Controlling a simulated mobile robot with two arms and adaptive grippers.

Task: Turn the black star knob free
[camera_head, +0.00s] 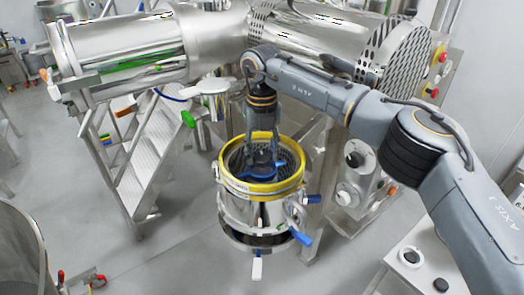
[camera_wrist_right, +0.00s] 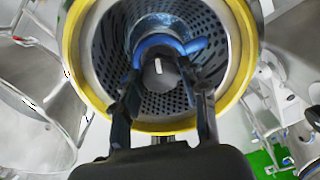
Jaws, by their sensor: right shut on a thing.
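The black star knob (camera_wrist_right: 157,72) sits at the centre of the perforated basket (camera_wrist_right: 190,90) in the right wrist view, with a pale mark on its face and a blue ring-shaped part (camera_wrist_right: 165,42) around and behind it. My right gripper (camera_wrist_right: 160,90) has one finger on each side of the knob and is shut on it. In the head view my right gripper (camera_head: 262,146) reaches straight down into the yellow-rimmed vessel (camera_head: 232,184), with blue showing at its tips. The fingers partly hide the knob there. My left gripper is not in view.
The vessel stands below a large steel drum (camera_head: 120,48). Blue handles (camera_head: 301,238) stick out on its right side. A stepped platform (camera_head: 152,150) is to the left, and a control box (camera_head: 355,175) with dials is to the right.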

